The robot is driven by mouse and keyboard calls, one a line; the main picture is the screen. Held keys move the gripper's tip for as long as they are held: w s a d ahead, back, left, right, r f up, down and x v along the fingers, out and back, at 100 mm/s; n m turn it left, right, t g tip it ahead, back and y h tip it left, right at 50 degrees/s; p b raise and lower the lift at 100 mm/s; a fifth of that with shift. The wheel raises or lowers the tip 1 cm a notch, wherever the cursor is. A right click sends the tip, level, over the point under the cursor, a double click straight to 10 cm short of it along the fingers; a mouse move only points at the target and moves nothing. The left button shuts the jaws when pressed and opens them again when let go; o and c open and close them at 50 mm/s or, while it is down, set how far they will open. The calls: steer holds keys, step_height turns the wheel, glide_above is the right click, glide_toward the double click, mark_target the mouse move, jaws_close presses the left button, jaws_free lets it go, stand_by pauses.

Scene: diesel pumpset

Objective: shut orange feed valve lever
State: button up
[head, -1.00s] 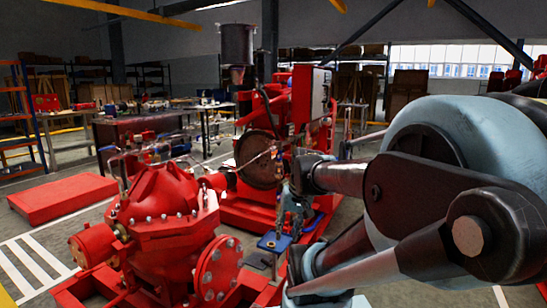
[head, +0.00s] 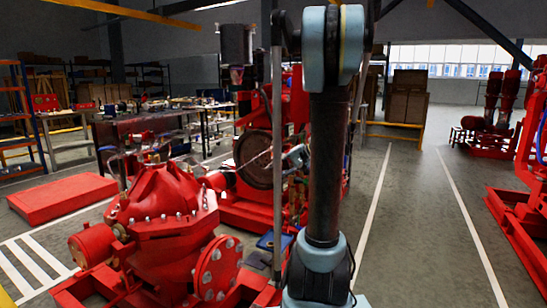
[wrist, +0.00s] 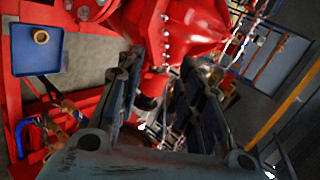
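I cannot pick out the orange feed valve lever for certain in either view. Small orange-brown fittings (wrist: 70,104) show left of my gripper in the wrist view, too blurred to name. My gripper (wrist: 158,72) has its two dark fingers spread apart with nothing held between them. The red pump casing (wrist: 185,25) with a row of bolts lies beyond the fingertips. In the head view my gripper is small and mostly hidden behind my upright arm, in front of the red engine set (head: 250,205).
A red bolted pump (head: 165,225) stands at front left, with a red plinth (head: 62,198) behind it. A blue tray (wrist: 38,62) holding a brass-coloured ring shows in the wrist view. Open floor with white lines (head: 420,220) lies to the right. Workbenches stand behind.

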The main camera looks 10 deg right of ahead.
steer(key=w+d+m+t+y, duration=0.1)
steer(key=w+d+t+y, duration=0.15)
steer(key=w+d, duration=0.55)
steer(key=m+t+y, duration=0.1)
steer(key=t+y, duration=0.1)
steer(key=t, duration=0.1)
glide_toward(274, 153)
steer(key=x, duration=1)
steer(key=shift+w+a+f, duration=0.1)
steer(key=shift+w+a, duration=0.05)
jaws_close()
